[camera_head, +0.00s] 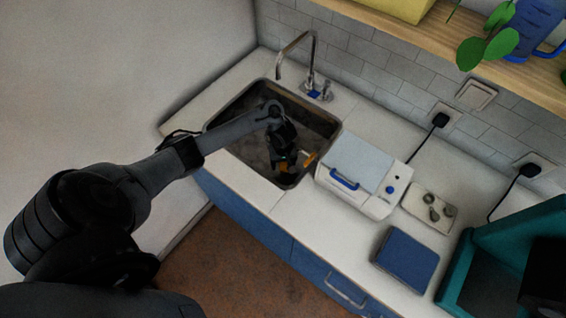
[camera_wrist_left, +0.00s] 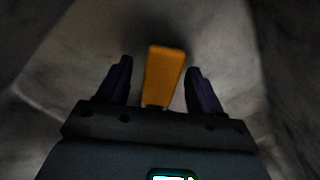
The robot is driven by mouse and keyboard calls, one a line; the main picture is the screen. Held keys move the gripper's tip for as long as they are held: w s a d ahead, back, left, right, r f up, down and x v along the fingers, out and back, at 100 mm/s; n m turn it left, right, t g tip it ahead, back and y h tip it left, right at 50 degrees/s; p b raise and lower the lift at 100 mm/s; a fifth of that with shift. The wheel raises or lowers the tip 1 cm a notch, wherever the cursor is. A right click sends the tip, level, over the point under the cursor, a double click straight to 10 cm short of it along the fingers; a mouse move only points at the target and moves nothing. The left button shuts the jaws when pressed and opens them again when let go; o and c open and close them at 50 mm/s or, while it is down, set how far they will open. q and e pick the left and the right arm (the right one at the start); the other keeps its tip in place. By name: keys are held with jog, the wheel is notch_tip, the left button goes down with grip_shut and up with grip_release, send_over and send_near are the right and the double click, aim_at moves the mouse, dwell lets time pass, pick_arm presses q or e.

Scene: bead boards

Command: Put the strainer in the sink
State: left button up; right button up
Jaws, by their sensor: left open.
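The sink (camera_head: 248,152) is a dark metal basin set in the white counter at the upper middle of the head view. My left gripper (camera_head: 286,168) is down inside the basin, near its right side. An orange piece (camera_head: 310,158), which looks like part of the strainer, shows beside the gripper. In the left wrist view, an orange bar (camera_wrist_left: 165,75) stands between the two dark fingers of the open left gripper (camera_wrist_left: 158,66), with a gap on each side. The rest of the strainer is hidden or too dark to make out. My right gripper is not in view.
A faucet (camera_head: 312,72) stands behind the sink. A white appliance with a blue handle (camera_head: 358,180) sits close to the sink's right edge. A blue square item (camera_head: 407,260) and a small tray (camera_head: 420,205) lie farther right. The counter's front corner beside the sink is clear.

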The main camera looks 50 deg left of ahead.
pick_arm(q)
notch_tip(320, 180, up, 12)
jog(key=p, duration=0.8)
jog(key=shift+p, duration=0.35)
jog(key=shift+r, duration=0.1)
